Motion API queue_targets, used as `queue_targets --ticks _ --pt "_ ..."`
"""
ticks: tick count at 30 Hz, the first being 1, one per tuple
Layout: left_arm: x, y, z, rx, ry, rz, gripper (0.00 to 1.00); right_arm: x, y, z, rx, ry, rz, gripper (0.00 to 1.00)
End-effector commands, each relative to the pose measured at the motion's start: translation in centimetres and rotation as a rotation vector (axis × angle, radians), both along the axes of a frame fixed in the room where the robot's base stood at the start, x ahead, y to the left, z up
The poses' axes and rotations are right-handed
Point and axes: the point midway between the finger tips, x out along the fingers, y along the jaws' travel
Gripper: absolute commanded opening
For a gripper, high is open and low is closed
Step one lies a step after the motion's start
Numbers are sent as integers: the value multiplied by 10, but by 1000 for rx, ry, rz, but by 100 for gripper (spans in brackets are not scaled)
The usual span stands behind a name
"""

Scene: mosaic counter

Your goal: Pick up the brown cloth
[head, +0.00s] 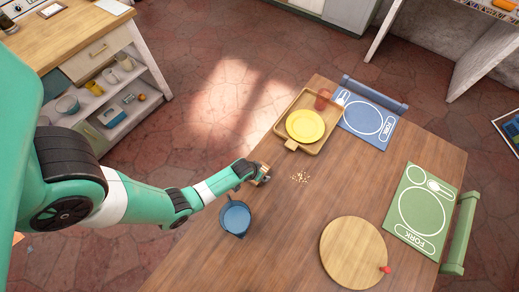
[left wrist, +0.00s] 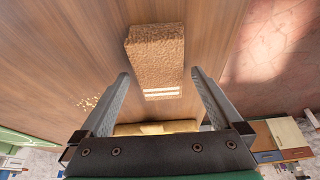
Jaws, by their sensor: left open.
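The brown cloth (left wrist: 155,58) is a folded, rough-textured tan block with white stripes near one end, lying on the wooden table. My left gripper (left wrist: 160,76) is open, with one finger on each side of the striped end in the left wrist view. I cannot tell whether the fingers touch the cloth. In the head view my left gripper (head: 261,172) is low at the table's left edge, and it hides most of the cloth there. My right gripper is in neither view.
A blue pot (head: 235,218) stands close to my left gripper. Crumbs (head: 300,177) lie to its right. A wooden tray (head: 281,127) holds a yellow plate and a reddish cup. A round board (head: 350,250) and blue (head: 372,110) and green (head: 410,232) placemats lie further right.

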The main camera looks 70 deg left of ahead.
Motion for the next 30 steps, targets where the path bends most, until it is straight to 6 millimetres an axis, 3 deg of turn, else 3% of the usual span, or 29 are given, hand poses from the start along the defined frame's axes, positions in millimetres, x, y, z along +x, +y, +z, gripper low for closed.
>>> queue_targets --ticks 12,26,30 --pt "0 0 -2 0 0 0 100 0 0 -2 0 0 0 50" --pt "0 0 -2 0 0 0 17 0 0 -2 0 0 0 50" --pt "0 0 -2 1 -1 0 14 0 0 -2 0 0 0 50"
